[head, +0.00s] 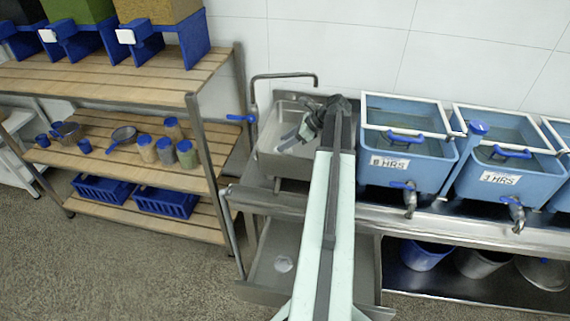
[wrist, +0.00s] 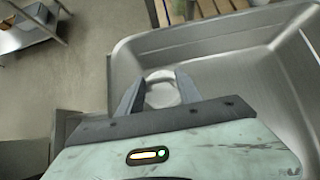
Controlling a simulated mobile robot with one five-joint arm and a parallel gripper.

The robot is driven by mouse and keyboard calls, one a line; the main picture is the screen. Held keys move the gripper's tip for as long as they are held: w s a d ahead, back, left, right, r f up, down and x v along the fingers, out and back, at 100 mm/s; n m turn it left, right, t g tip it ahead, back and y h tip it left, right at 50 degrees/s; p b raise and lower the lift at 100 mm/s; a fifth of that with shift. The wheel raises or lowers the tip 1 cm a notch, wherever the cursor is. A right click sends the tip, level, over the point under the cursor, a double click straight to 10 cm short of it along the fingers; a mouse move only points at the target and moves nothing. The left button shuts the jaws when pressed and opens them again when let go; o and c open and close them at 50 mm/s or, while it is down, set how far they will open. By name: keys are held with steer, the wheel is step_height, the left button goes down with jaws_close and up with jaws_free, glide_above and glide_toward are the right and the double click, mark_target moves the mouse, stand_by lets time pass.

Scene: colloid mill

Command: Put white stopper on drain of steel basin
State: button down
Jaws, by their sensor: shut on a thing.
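The steel basin (head: 272,135) stands at the left end of the steel counter, below a bent tap. In the wrist view its wall (wrist: 135,65) and floor surround the fingers. My gripper (head: 288,141) is over the basin, pointing left. In the wrist view the gripper (wrist: 160,88) is shut on the white stopper (wrist: 162,94), a pale round piece between the two dark fingers. I cannot tell whether the stopper touches the basin floor. The drain does not show in either view.
Blue water tanks (head: 400,165) with taps stand close to the right of my arm. A wooden rack (head: 130,90) with jars and pans is at the left. The tap (head: 285,76) rises behind the basin.

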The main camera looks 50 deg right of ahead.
mark_target(291, 151)
step_height(291, 151, down, 7)
steer(key=b, duration=0.5)
steer(key=shift+r, duration=0.25)
steer(key=c, duration=0.8)
jaws_free()
steer(key=p+v, duration=0.8)
steer(key=v, duration=0.4)
steer(key=shift+p, duration=0.4)
